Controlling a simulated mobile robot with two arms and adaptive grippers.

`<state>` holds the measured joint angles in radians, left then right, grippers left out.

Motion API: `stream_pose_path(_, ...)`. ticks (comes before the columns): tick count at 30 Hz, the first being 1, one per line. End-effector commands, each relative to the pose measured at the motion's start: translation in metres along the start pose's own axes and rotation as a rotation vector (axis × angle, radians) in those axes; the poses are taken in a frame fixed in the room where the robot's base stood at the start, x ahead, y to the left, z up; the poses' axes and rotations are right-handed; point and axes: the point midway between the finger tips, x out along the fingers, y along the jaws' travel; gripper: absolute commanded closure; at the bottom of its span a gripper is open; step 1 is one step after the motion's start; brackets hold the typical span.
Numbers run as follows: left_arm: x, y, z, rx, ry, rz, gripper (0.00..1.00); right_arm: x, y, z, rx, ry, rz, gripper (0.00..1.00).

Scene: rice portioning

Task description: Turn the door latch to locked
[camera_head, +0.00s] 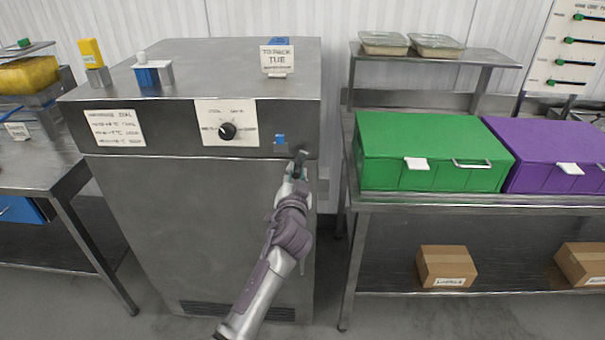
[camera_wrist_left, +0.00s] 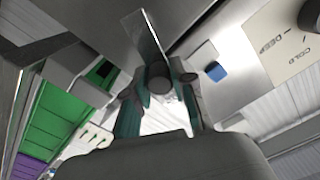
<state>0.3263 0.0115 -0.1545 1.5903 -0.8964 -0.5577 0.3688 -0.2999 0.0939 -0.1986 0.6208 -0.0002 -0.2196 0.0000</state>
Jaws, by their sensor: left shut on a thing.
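The door latch (camera_head: 299,158) is a small dark piece at the upper right corner of the steel cabinet's door (camera_head: 200,220). In the left wrist view the latch (camera_wrist_left: 160,76) shows as a dark round knob between two teal-edged fingers. My left gripper (camera_head: 296,174) is shut on the latch, reaching up to it from below. The gripper hides part of the latch, and I cannot tell its exact turn angle. The door appears flush with the cabinet front. My right gripper is not in view.
A black dial (camera_head: 227,131) and a small blue piece (camera_head: 280,139) sit on the panel left of the latch. A steel table (camera_head: 470,202) with a green bin (camera_head: 430,150) and a purple bin (camera_head: 550,155) stands to the right. The floor in front is clear.

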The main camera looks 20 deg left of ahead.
Motion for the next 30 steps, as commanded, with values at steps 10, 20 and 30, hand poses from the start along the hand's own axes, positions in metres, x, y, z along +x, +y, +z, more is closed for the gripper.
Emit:
stream_pose_path(10, 0.001, 0.015, -0.004, 0.330, 0.011, -0.004, 1.00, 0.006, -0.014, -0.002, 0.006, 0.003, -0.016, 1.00)
stream_pose_path(20, 0.002, 0.029, 0.000, 0.645, 0.012, -0.007, 1.00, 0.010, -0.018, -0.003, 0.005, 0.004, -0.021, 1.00)
stream_pose_path(30, 0.002, 0.041, 0.009, 0.952, 0.011, -0.010, 1.00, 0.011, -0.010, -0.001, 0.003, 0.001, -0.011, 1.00)
